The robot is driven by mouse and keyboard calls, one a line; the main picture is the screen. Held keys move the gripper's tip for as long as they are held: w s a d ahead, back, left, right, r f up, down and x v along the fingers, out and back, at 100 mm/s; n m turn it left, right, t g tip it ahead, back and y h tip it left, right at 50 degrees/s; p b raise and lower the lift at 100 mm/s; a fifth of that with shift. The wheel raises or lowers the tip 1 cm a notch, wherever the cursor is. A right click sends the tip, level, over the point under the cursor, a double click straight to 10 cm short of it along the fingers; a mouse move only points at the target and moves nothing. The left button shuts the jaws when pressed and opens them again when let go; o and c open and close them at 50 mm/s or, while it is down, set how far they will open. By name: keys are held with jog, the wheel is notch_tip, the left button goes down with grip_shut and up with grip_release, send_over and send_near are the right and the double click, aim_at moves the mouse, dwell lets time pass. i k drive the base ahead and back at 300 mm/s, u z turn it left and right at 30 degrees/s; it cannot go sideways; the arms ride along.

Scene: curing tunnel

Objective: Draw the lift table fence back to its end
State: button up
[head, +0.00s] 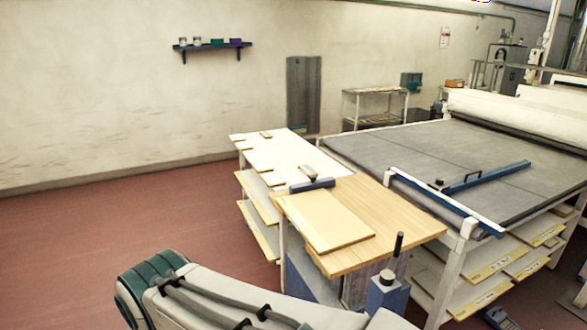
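A wood-topped table (393,216) stands in the middle, with a grey and blue base partly hidden behind my arm. A short blue bar (312,185) with a dark knob lies across its far left part, at the back end of a pale board (328,218). A longer blue fence (486,177) lies across the grey table (430,147) to the right, joined to a pale rail along its front edge. I cannot tell for sure which of the two is the lift table fence. My arm crosses the bottom; my gripper is out of view.
A blue post (388,294) with a black lever stands at the wood table's near corner. A white-topped rack (275,157) adjoins behind left. Boards lie on shelves (492,268) under the grey table. Red floor (110,225) at left is clear. A wall shelf (211,46) holds small pots.

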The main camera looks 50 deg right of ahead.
aim_at(328, 182)
jog(key=z, duration=0.2)
jog(key=i, duration=1.7)
jog(key=z, duration=0.95)
jog(key=i, duration=1)
jog(key=z, duration=1.65)
jog(key=i, duration=0.6)
jog(key=z, duration=0.5)
